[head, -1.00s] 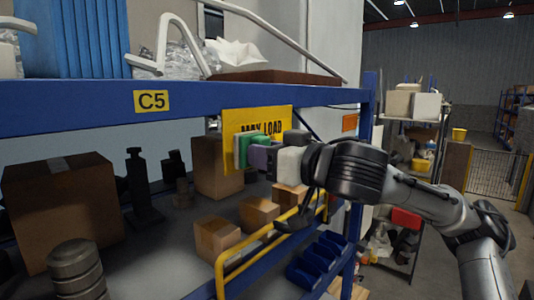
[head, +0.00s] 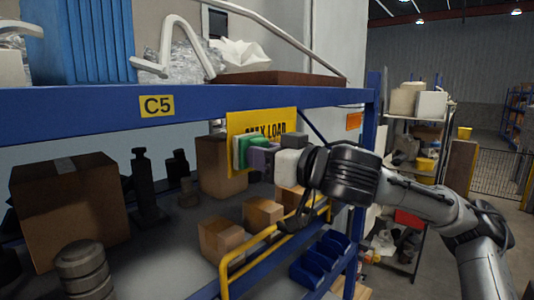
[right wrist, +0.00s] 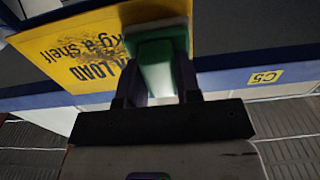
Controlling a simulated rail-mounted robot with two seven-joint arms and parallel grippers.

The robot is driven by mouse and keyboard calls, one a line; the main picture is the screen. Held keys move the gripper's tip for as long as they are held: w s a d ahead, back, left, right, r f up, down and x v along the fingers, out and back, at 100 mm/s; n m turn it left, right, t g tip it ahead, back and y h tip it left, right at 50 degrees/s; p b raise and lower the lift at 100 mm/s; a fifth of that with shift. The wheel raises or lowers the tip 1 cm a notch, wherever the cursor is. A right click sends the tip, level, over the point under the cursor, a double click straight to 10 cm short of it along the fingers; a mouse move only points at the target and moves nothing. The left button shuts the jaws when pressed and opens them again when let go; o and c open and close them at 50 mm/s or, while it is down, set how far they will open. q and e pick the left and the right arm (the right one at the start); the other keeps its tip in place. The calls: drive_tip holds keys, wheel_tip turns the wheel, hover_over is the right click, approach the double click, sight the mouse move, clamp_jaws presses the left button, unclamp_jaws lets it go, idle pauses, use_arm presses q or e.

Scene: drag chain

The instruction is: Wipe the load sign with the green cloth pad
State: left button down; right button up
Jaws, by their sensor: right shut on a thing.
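The yellow load sign (head: 283,117) hangs below the blue shelf beam, with its lower part behind my right gripper. In the right wrist view the sign (right wrist: 75,62) shows dark smudges over its lettering beside the pad. My right gripper (head: 258,155) is shut on the green cloth pad (head: 252,143). In the right wrist view the green grip of the pad (right wrist: 157,66) is between the fingers, with a pale layer on the side facing the sign. The pad is in front of the sign's left part in the head view; whether it touches is unclear. My left gripper is out of view.
The blue beam (head: 70,115) with a C5 label runs above the sign. Below, the shelf holds cardboard boxes (head: 70,205) and dark metal parts (head: 148,190). A yellow rail (head: 255,245) and blue bins (head: 320,260) are below the gripper.

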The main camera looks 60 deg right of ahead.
drive_tip(key=shift+w, duration=0.3)
drive_tip(key=s+d+b, duration=0.3)
drive_tip(key=d+b, duration=0.6)
drive_tip(key=d, duration=0.5)
drive_tip(key=shift+d, duration=0.15)
idle(1.2)
drive_tip(key=shift+s, duration=0.1)
